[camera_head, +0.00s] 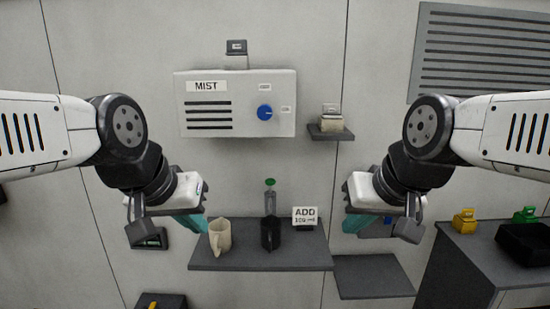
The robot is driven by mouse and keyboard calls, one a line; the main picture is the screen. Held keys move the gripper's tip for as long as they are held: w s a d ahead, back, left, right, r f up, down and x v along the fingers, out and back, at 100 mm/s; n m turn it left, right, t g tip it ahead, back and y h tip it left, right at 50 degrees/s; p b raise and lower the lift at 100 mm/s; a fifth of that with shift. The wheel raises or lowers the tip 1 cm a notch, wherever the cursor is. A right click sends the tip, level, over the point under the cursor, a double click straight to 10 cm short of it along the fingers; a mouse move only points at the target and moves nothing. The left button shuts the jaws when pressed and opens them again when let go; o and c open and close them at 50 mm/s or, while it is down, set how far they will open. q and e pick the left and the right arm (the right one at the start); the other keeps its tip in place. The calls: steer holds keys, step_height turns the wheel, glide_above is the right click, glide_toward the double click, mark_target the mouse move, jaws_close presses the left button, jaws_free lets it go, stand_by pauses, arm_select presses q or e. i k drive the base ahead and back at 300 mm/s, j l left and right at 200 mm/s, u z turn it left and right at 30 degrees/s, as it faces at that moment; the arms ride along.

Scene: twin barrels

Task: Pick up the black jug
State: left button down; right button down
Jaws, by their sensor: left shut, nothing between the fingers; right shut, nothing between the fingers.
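The black jug (271,236) stands upright on the grey shelf (260,259) in the middle of the head view, beside a cream jug (220,238) on its left. My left gripper (192,224) is shut and empty, left of the cream jug and nearer to me. My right gripper (355,222) is shut and empty, to the right of the black jug and apart from it. Neither gripper touches a jug, as far as I can see.
A sign reading ADD (305,216) and a clear holder with a green top (270,198) stand behind the jugs. A MIST box (236,103) with a blue knob hangs above. A lower grey shelf (372,277) and a dark counter (480,262) with yellow and green items are at right.

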mark_target(270, 226)
steer(key=i+j+z, duration=0.2)
steer(key=j, duration=0.15)
steer(key=j+z, duration=0.2)
steer(key=j, duration=0.15)
steer(key=i+j+z, duration=0.2)
steer(key=j, duration=0.25)
